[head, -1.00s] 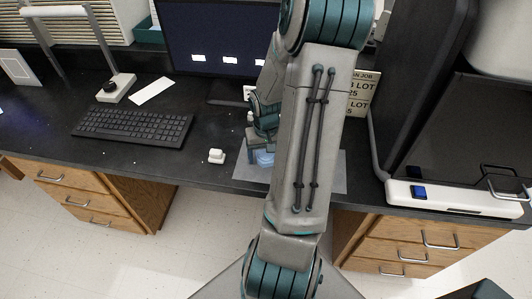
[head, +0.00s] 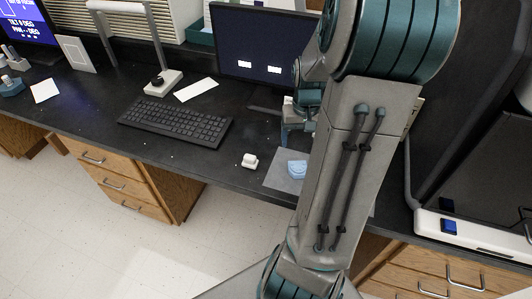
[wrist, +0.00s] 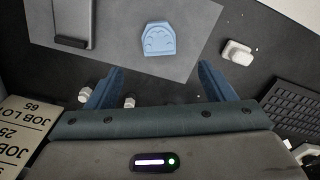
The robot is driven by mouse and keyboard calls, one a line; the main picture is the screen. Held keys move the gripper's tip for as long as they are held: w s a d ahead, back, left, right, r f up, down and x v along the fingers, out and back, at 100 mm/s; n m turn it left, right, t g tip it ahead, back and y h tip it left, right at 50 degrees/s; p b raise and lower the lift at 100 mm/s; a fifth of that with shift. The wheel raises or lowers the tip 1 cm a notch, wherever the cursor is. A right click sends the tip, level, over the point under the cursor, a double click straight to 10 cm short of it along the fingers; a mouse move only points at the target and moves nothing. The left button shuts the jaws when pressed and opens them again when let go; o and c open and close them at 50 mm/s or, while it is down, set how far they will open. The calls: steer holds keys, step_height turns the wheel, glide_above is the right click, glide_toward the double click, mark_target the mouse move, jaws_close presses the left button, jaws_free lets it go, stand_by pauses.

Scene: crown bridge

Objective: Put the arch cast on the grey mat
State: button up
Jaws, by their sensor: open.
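The arch cast (head: 297,169) is a light blue horseshoe-shaped piece. It lies on the grey mat (head: 279,181), near the mat's edge. In the wrist view the cast (wrist: 158,39) lies flat with bare grey mat (wrist: 118,48) around it. My gripper (wrist: 161,70) is open and empty, its two blue fingers spread apart, and the cast is beyond the fingertips, clear of them. In the head view my gripper (head: 290,138) is behind and above the cast, partly hidden by my arm, which also covers much of the mat.
A small white block (head: 250,160) sits left of the mat. A keyboard (head: 176,122) and a monitor (head: 262,45) stand farther left and back. A grey, dark-ended object (wrist: 72,20) lies on the mat in the wrist view. Two small white pieces (wrist: 129,101) are near the fingers.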

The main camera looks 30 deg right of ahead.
steer(key=s+a+r+n+t, duration=0.1)
steer(key=s+a+r, duration=0.1)
steer(key=a, duration=0.5)
steer(key=s+a+r+n+t, duration=0.1)
steer(key=s+a+r+n, duration=0.1)
steer(key=a, duration=0.6)
steer(key=s+a+r+n, duration=0.2)
steer(key=s+a+r, duration=0.1)
steer(key=a+r, duration=0.3)
steer(key=shift+s+a+t, duration=0.3)
steer(key=shift+a+t, duration=0.1)
steer(key=shift+a, duration=0.35)
steer(key=shift+r, duration=0.1)
